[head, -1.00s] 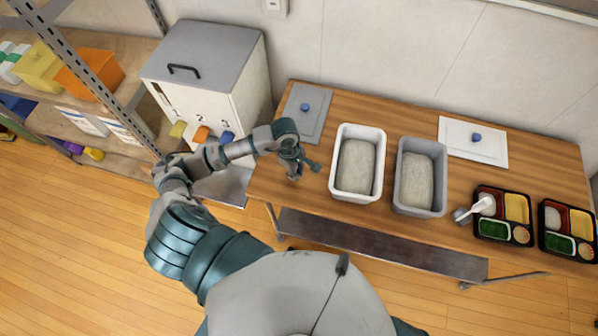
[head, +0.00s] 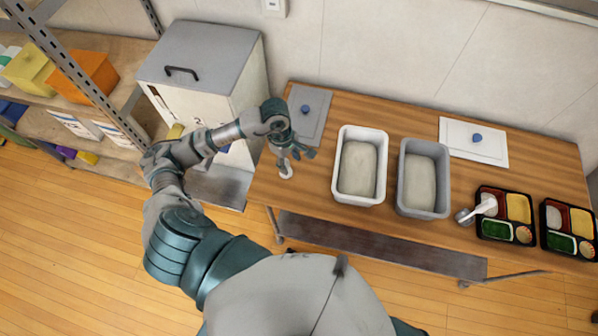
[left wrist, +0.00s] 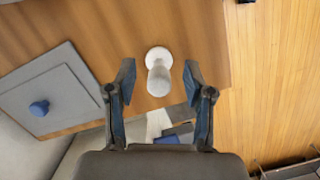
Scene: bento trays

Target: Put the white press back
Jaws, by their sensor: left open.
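The white press (head: 286,171) stands on the wooden table near its left end, with a round base and a knob-like handle. In the left wrist view the press (left wrist: 158,72) shows between my two finger tips, its handle toward the camera. My left gripper (head: 294,157) is open just above it. The fingers (left wrist: 159,75) are apart, with a gap on each side of the press. In the head view the gripper hides part of the press's upper end. My right gripper is not in view.
A grey lid (head: 318,99) with a blue knob lies behind the gripper. A white tub (head: 382,146) and a grey tub (head: 443,178) stand to the right. Further right are a white lid (head: 460,147), a white scoop (head: 488,204) and bento trays (head: 479,235). A white cabinet (head: 252,87) stands left.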

